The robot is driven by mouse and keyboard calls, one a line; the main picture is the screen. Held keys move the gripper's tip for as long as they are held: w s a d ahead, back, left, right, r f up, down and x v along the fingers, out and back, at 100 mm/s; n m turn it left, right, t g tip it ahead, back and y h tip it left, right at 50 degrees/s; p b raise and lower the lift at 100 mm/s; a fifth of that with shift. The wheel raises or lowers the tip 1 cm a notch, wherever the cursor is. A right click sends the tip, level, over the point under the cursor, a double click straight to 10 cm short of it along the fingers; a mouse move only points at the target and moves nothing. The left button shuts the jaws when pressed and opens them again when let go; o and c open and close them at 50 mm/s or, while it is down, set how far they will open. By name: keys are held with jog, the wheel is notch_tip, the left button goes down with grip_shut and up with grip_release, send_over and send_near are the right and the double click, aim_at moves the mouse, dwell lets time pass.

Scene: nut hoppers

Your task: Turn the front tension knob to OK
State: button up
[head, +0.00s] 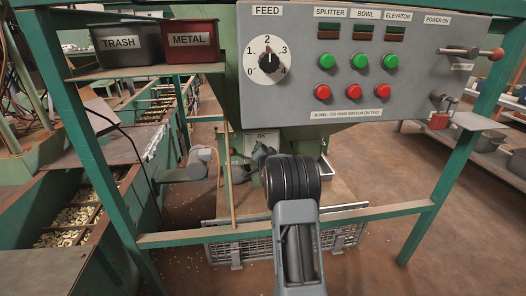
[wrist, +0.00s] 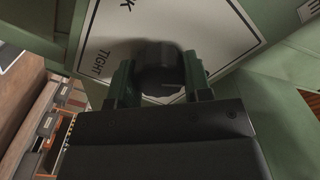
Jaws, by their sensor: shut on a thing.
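The front tension knob (wrist: 158,66) is dark and round and sits on a white label plate (wrist: 112,22) in the wrist view. The plate shows a letter K at the top, cut off by the frame, and the word TIGHT at left. My gripper (wrist: 160,76) has one green finger on each side of the knob and is shut on it. Which mark the knob points to cannot be told.
Above is a grey control panel (head: 400,90) with a FEED dial (head: 268,62) and green and red buttons. TRASH (head: 125,42) and METAL (head: 190,42) bins stand on a shelf at left. Open floor lies at right.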

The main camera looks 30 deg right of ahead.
jog(key=m, duration=0.5)
jog(key=shift+f+m, duration=0.1)
jog(key=shift+m, duration=0.6)
jog(key=o, duration=0.9)
jog(key=shift+s, duration=0.1)
jog(key=p+v, duration=0.4)
jog(key=v, duration=0.9)
jog(key=shift+s+a, duration=0.15)
jog(key=shift+s, duration=0.2)
